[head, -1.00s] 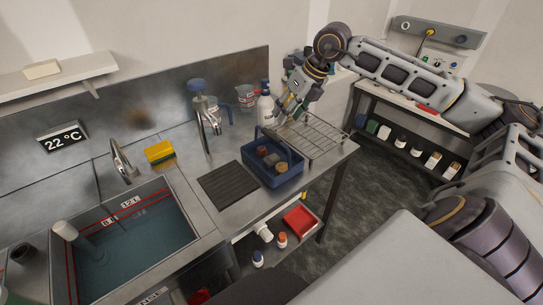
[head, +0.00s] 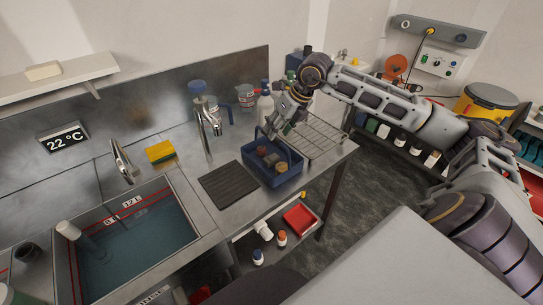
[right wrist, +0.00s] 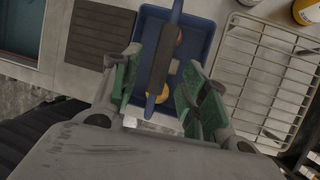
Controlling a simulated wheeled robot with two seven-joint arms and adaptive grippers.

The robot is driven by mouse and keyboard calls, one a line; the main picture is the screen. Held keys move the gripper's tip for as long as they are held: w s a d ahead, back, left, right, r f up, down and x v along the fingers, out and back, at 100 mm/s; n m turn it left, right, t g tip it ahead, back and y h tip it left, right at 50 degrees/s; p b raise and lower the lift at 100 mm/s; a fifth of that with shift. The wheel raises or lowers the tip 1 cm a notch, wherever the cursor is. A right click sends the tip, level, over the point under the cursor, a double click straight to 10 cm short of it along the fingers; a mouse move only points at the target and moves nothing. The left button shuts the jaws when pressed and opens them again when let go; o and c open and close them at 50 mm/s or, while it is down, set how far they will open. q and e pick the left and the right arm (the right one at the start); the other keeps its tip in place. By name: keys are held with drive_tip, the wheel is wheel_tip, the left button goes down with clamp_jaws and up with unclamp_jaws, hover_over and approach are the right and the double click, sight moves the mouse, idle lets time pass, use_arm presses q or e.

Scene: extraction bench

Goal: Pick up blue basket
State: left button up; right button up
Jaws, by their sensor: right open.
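The blue basket (head: 258,174) stands upright on the steel bench, between the dark ribbed mat and the wire rack. It holds several small items, and its handle arches over the top. My right gripper (head: 273,134) is just above and behind the basket in the head view. In the right wrist view, its green-padded fingers (right wrist: 158,88) are spread on either side of the basket's handle (right wrist: 163,58), with a gap on both sides. The basket's rim (right wrist: 206,22) shows below them. My left gripper is out of view.
A wire rack (head: 318,137) lies right of the basket, close to the gripper. The dark ribbed mat (head: 228,185) is bare, with a water-filled sink (head: 140,245) farther left.

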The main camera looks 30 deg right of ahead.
drive_tip(key=shift+w+a+f, duration=0.1)
drive_tip(key=shift+w+f, duration=0.05)
drive_tip(key=shift+f, duration=0.3)
drive_tip(key=p+x, duration=0.1)
drive_tip(key=x, duration=0.1)
drive_tip(key=shift+f, duration=0.3)
drive_tip(key=shift+w+a+f, duration=0.15)
drive_tip(key=shift+w+f, duration=0.15)
drive_tip(key=shift+f, duration=0.25)
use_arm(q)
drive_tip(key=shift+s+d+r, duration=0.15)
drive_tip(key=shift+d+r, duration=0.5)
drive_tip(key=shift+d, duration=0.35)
use_arm(e)
drive_tip(key=shift+f, duration=0.2)
drive_tip(key=c, duration=0.5)
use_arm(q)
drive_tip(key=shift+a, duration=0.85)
use_arm(e)
clamp_jaws()
